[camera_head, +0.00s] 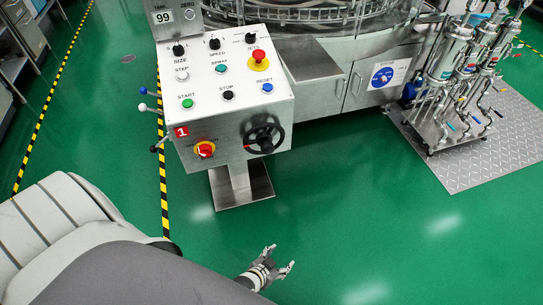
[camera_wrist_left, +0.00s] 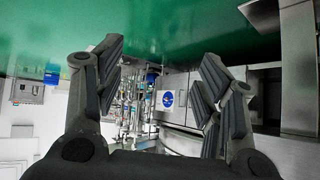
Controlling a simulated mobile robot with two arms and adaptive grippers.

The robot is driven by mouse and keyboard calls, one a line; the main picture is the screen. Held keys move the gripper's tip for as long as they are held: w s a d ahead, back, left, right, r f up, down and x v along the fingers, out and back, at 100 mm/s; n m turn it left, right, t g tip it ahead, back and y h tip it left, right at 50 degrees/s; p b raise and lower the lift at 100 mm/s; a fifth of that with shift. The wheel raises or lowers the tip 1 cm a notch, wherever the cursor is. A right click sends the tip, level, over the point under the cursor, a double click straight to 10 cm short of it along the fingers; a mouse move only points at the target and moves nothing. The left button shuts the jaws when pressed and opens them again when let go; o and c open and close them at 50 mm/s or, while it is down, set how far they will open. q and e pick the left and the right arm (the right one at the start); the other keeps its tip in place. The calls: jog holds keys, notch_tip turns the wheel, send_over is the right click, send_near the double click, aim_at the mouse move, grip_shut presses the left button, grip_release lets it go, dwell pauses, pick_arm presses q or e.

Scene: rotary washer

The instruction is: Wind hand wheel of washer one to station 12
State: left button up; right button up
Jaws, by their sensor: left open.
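The black hand wheel (camera_head: 263,134) is on the front face of the white control box of washer one (camera_head: 230,100), at its lower right. A red label with a 1 (camera_head: 181,132) marks the box. The station display (camera_head: 165,16) reads 99 at the top left. My left gripper (camera_head: 279,257) is open and empty, below the wheel in the head view and well apart from it. In the left wrist view its two fingers (camera_wrist_left: 160,85) are spread with nothing between them. The wheel cannot be made out in that view. My right gripper is not in view.
Several knobs and buttons are on the sloped top. Ball-ended levers (camera_head: 147,107) stick out at the box's left. A pump rack (camera_head: 460,85) stands at the right. The green floor (camera_head: 360,200) in front is clear.

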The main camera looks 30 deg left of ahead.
pick_arm(q)
jog(key=w+r+n+t+y+b, duration=0.1)
jog(key=w+r+t+b, duration=0.4)
jog(key=w, duration=0.6)
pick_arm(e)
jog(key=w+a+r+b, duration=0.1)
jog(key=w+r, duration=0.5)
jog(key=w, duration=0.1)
pick_arm(q)
jog(key=n+g+y+b, duration=0.3)
jog(key=n+y+b, duration=0.5)
jog(key=n+y, duration=0.45)
send_near(269, 151)
jog(key=m+y, duration=0.1)
jog(key=b+x, duration=0.1)
jog(key=x, duration=0.3)
jog(key=b+x, duration=0.1)
jog(key=x, duration=0.4)
jog(key=shift+w+a+f, duration=0.15)
jog(key=shift+w+f, duration=0.1)
jog(key=shift+x, duration=0.8)
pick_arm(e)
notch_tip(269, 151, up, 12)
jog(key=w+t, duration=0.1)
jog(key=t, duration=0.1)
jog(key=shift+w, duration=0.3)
pick_arm(q)
jog(key=shift+r, duration=0.1)
jog(key=shift+c, duration=0.3)
